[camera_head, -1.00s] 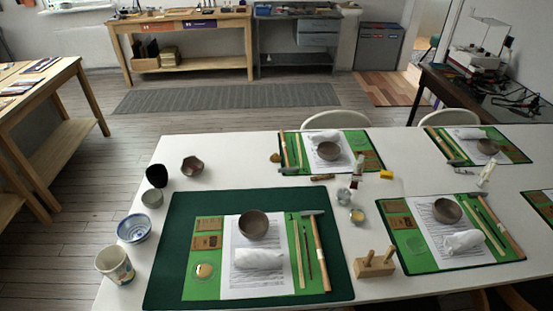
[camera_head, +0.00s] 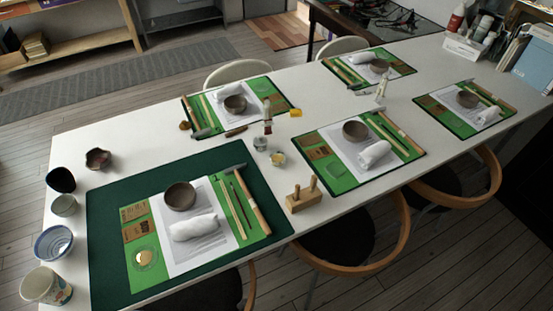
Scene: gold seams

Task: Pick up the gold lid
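No gripper shows in the head view. A small round gold piece (camera_head: 145,257) lies on a clear round dish (camera_head: 153,249) at the lower left of the nearest green mat (camera_head: 138,286). A small round container with a yellowish top (camera_head: 278,158) stands mid-table beside a grey jar (camera_head: 260,144). I cannot tell for sure which of these gold items is the gold lid.
The long white table (camera_head: 108,128) holds several green mats with bowls, white rolls and tools. A wooden block with pegs (camera_head: 303,197) stands right of the nearest mat. Cups and bowls line the left edge. Chairs (camera_head: 395,245) crowd the near side.

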